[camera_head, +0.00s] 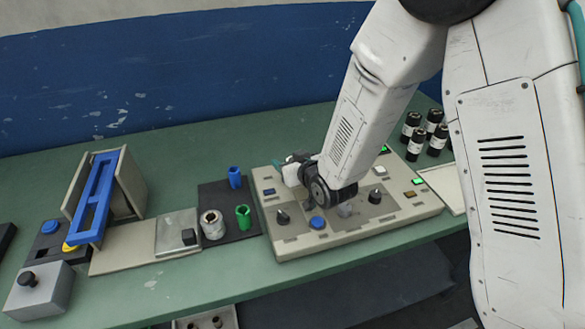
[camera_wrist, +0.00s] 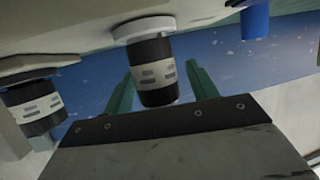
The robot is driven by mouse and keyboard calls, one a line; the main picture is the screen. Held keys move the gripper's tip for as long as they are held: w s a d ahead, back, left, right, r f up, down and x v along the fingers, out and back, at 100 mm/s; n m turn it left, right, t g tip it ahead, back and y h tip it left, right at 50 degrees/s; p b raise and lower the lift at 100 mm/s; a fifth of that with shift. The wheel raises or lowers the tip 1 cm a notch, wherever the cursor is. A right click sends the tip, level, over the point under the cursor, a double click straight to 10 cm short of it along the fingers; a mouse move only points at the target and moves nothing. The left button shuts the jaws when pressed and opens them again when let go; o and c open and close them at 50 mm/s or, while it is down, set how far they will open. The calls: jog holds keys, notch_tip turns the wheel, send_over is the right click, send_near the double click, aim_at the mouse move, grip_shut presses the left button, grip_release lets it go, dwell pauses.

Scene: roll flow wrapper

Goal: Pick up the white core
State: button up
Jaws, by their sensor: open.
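The white core (camera_head: 211,232) is most likely the short, pale hollow cylinder standing upright on the dark mat (camera_head: 227,193) in the head view. It is left of the green core (camera_head: 243,217) and in front of the blue core (camera_head: 235,177). My gripper (camera_head: 282,168) is over the left back part of the grey control panel, right of the mat and apart from the white core. In the wrist view my gripper (camera_wrist: 162,92) shows two green fingers spread apart, with a black, grey-marked cylinder (camera_wrist: 153,72) seen between them. Whether they touch it cannot be told. The white core is not clear there.
The control panel (camera_head: 300,240) has knobs and buttons beneath my arm. Several black bottles (camera_head: 411,124) stand behind it at right. A metal block plate (camera_head: 177,230) and a blue-framed stand (camera_head: 95,195) are left of the mat. Green table is clear behind the mat.

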jog(key=shift+w, duration=0.1)
jog(key=c, duration=1.1)
jog(key=shift+o, duration=0.2)
jog(key=shift+r, duration=0.2)
